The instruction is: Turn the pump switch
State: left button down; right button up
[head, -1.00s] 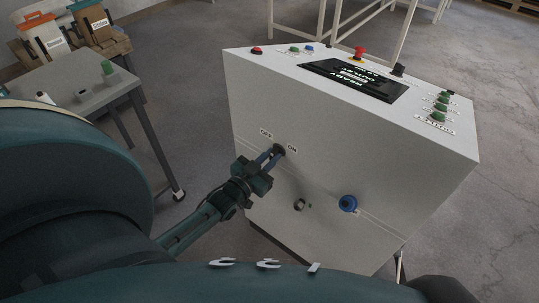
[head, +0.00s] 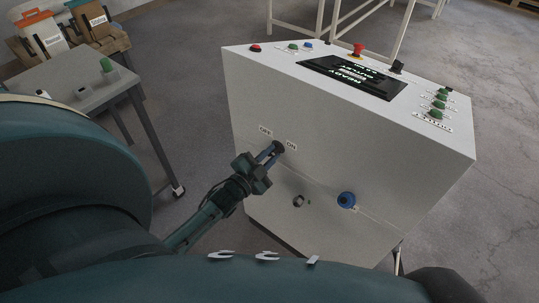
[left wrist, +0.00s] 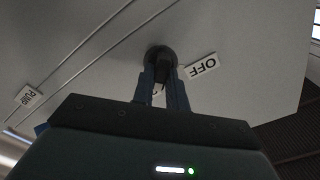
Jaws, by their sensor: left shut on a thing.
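The pump switch (head: 279,146) is a small dark round knob on the front face of the white control cabinet (head: 262,185), between an OFF label (head: 265,131) and an ON label (head: 291,145). My left gripper (head: 273,151) reaches it from the lower left, and its blue fingers are shut on it. In the left wrist view the dark knob (left wrist: 160,55) sits at the fingertips, with the OFF label (left wrist: 203,66) beside it. The other label there is mostly hidden behind a finger. My right gripper is not in view.
A blue knob (head: 346,200) and a dark round fitting (head: 298,201) sit lower on the same face. The cabinet top holds a red emergency button (head: 358,50), a display (head: 352,78) and several green buttons. A grey table (head: 62,90) stands at the left.

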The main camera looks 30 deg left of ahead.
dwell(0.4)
pick_arm(q)
jog(key=c, duration=1.4)
grip_release()
jog(key=shift+s, duration=0.25)
jog(key=s+a, duration=0.1)
jog(key=s, duration=1.1)
jog(key=shift+s, duration=0.35)
jog(key=shift+w, duration=0.1)
